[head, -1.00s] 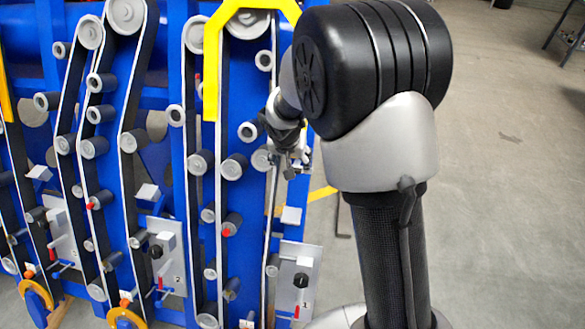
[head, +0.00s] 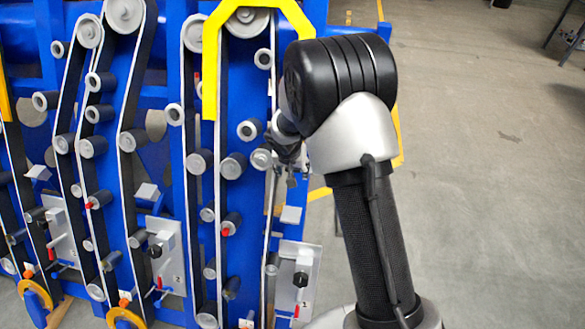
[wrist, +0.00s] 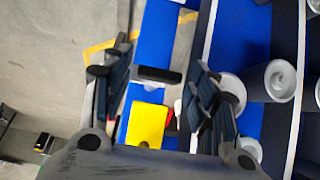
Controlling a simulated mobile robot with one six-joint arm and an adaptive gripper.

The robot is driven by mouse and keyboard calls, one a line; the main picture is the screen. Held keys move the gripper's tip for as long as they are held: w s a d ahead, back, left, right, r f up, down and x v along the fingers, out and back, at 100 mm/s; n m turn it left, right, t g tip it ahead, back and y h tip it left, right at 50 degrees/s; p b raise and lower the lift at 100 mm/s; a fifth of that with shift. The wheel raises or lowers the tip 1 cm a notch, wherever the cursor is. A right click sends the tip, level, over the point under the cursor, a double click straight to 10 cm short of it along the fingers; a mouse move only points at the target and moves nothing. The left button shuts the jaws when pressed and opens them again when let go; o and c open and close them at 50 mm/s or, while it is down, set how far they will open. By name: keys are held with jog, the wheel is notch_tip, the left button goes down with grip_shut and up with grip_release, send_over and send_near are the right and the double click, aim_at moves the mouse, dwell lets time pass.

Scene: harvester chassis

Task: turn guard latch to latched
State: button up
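My gripper (wrist: 160,85) is open in the wrist view, with one dark finger on each side. A short black bar (wrist: 160,74) shows between the fingers in front of a blue frame post, apparently free of both; I take it for the guard latch's handle, but cannot be sure. A yellow block (wrist: 147,124) with a small red piece (wrist: 170,119) beside it shows below the bar, partly hidden by my gripper's body. In the head view my gripper (head: 291,180) is small beside the right edge of the blue frame, and the latch cannot be made out there.
The blue frame (head: 245,90) carries belts and several grey rollers (head: 233,166). A yellow arched guard (head: 211,75) crosses its upper part. A grey panel (head: 300,280) with a black knob and red lever stands lower down. Open concrete floor (head: 480,180) lies to the right.

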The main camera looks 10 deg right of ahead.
jog(key=c, duration=0.8)
jog(key=shift+f+b, duration=0.1)
jog(key=shift+b, duration=0.5)
jog(key=n+h+b, duration=0.1)
jog(key=b, duration=0.2)
jog(key=shift+w+a+f, duration=0.1)
jog(key=shift+a+f, duration=0.1)
jog(key=n+h+b, duration=0.2)
jog(key=b, duration=0.3)
jog(key=shift+a+n+g, duration=0.15)
jog(key=shift+n+g, duration=0.25)
jog(key=shift+a+f+n+t+h+b, duration=0.1)
jog(key=shift+n+t+h+b, duration=0.3)
jog(key=shift+n+h+b, duration=0.95)
jog(key=shift+a+f+n+t+h+b, duration=0.1)
jog(key=shift+n+t+h+b, duration=0.3)
jog(key=shift+n+h+b, duration=1)
jog(key=shift+a+f+n+t+h+b, duration=0.1)
jog(key=shift+n+t+h+b, duration=0.5)
jog(key=shift+n+b, duration=1.25)
jog(key=shift+r+n+h, duration=0.1)
jog(key=shift+n+h, duration=0.15)
jog(key=shift+n, duration=0.05)
